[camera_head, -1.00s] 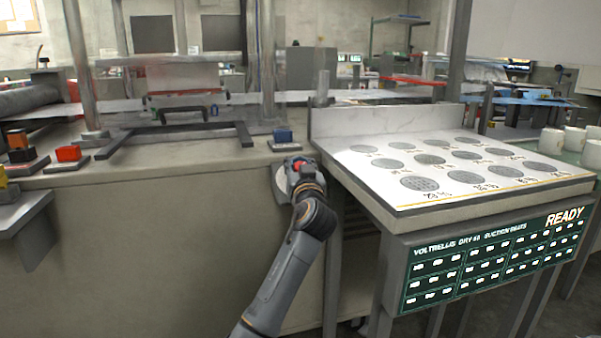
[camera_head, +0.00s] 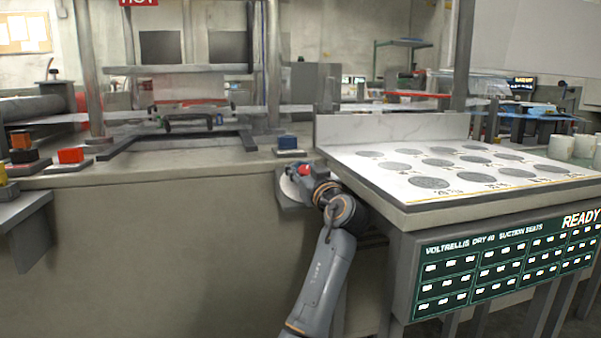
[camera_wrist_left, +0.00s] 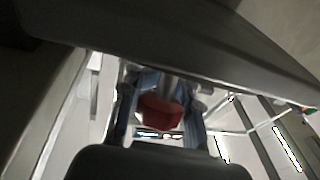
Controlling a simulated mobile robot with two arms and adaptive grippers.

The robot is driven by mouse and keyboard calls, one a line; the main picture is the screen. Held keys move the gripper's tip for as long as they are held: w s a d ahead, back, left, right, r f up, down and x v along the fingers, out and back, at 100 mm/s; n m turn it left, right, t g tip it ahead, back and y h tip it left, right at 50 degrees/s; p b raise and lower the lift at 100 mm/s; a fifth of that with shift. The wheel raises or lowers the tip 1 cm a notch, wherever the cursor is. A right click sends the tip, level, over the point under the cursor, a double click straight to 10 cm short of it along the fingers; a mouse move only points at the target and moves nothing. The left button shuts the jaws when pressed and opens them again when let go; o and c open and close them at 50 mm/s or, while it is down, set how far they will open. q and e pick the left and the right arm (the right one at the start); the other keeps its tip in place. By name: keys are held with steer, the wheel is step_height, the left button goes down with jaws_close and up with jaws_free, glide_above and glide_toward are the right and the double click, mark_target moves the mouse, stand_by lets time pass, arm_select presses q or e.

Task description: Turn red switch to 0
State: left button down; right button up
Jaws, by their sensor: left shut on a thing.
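The red switch (camera_wrist_left: 160,112) shows in the left wrist view between the two fingers of my left gripper (camera_wrist_left: 160,125), which is shut on it. In the head view a pale round plate (camera_head: 287,188) is on the bench's front face near its right end. My left gripper (camera_head: 306,176) is at this plate, with a bit of red showing there, and its wrist hides much of the plate. The switch's markings and its pointing direction cannot be read. My right gripper is not in view.
A slanted white panel with grey discs (camera_head: 400,185) stands close to the right of my left wrist, above a dark READY display (camera_head: 490,265). A blue block (camera_head: 287,142) sits on the bench above the plate. The bench front to the left is clear.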

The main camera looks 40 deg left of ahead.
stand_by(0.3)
arm_select(q)
steer(key=c, duration=1.2)
jaws_free()
steer(key=v, duration=1.2)
